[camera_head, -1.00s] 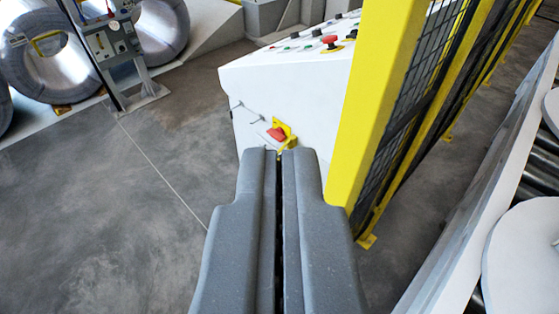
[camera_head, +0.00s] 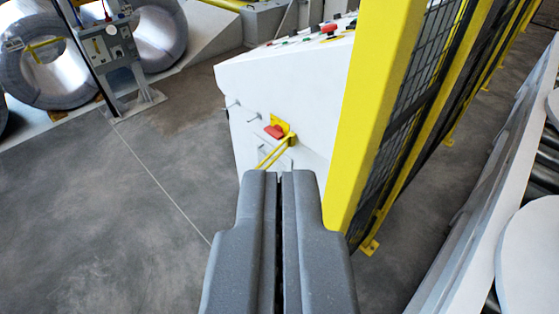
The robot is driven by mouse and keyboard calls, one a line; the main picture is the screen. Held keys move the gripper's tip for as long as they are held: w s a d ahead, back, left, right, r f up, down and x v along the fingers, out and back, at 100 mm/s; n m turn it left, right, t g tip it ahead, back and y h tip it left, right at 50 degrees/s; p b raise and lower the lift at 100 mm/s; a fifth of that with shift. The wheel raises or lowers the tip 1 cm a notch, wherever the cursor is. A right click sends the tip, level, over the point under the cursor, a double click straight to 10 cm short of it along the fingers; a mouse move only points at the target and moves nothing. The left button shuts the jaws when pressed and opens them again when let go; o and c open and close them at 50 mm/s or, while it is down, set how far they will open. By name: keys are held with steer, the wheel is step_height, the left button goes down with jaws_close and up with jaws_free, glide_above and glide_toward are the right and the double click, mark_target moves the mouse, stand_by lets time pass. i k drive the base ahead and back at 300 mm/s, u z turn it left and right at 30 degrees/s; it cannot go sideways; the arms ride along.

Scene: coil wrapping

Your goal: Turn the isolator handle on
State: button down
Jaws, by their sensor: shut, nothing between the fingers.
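The isolator handle (camera_head: 274,131) is a small red part on a yellow mount (camera_head: 284,128), on the side face of a white control cabinet (camera_head: 312,95). A yellow bar runs down and left from the mount, toward the top of my fingers. My gripper (camera_head: 279,173) is shut and empty, in the lower middle of the view. Its fingertips show just below the handle in the picture and appear apart from it. The fingers hide the lower part of the cabinet.
A yellow post (camera_head: 373,105) with mesh fencing stands close on the right of the cabinet. A roller conveyor (camera_head: 545,165) lies at the far right. Wire coils (camera_head: 50,68) and a grey control box (camera_head: 108,43) stand at upper left. The floor (camera_head: 110,220) at left is clear.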

mark_target(276, 132)
steer(key=u, duration=1.3)
steer(key=i, duration=2)
steer(key=z, duration=1.15)
